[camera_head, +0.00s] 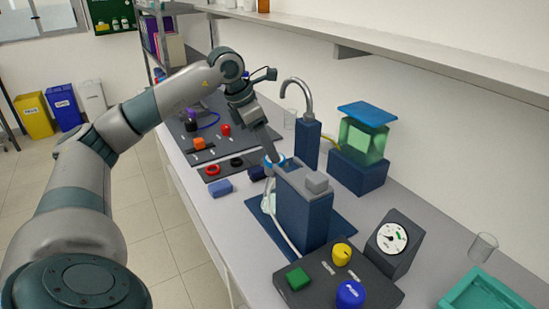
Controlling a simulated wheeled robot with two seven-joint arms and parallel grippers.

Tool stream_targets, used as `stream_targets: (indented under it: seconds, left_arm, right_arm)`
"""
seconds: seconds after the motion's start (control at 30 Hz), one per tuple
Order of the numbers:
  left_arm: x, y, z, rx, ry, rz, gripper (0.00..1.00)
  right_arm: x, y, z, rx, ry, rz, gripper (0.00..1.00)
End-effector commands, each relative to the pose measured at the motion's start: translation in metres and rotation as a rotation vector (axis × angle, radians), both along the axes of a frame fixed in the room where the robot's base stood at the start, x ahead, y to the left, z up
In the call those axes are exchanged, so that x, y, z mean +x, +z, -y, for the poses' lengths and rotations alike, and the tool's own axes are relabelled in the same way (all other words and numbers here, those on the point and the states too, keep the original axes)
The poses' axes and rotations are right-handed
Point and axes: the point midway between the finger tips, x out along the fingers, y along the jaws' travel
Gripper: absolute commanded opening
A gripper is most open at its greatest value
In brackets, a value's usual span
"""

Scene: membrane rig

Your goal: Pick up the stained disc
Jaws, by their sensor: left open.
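My left gripper (271,155) comes in from the left and points down over the blue-and-white round top (278,161) of a glass vessel (268,200). Its fingers are open, seen almost edge-on. I cannot tell whether they touch the top. I cannot make out the stained disc; it may be hidden by the gripper or too small to see at the round top. A tall dark blue block (304,212) stands just right of the vessel and partly hides it. My right gripper is not in view.
A tall tap (307,140) and a green tank (363,140) stand behind. A control box (320,280), a gauge (393,240) and a teal tray (485,292) lie nearer. A blue block (220,189) and dark trays with coloured knobs (226,130) lie left. A shelf (430,68) runs above.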

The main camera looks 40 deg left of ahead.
Motion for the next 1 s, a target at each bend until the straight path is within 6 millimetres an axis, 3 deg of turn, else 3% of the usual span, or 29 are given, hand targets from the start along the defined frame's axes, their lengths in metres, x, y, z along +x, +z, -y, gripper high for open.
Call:
stream_targets:
  seconds: [0.1, 0.23, 0.73, 0.87, 1.0]
  left_arm:
    - [0.004, -0.012, 0.002, -0.002, -0.001, -0.003, 0.55]
    - [0.007, -0.022, 0.004, -0.001, 0.000, 0.000, 0.55]
    - [0.008, -0.024, 0.004, -0.001, 0.000, 0.000, 0.55]
    - [0.008, -0.024, 0.004, 0.000, 0.000, 0.001, 0.27]
    - [0.008, -0.024, 0.004, 0.000, 0.000, 0.001, 0.24]
  right_arm:
    - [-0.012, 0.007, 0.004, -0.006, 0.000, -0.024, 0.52]
    - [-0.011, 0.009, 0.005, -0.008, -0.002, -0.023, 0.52]
    - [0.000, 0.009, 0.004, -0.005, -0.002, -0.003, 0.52]
    - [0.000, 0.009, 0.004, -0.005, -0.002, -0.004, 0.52]
    - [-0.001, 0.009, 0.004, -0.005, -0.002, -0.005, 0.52]
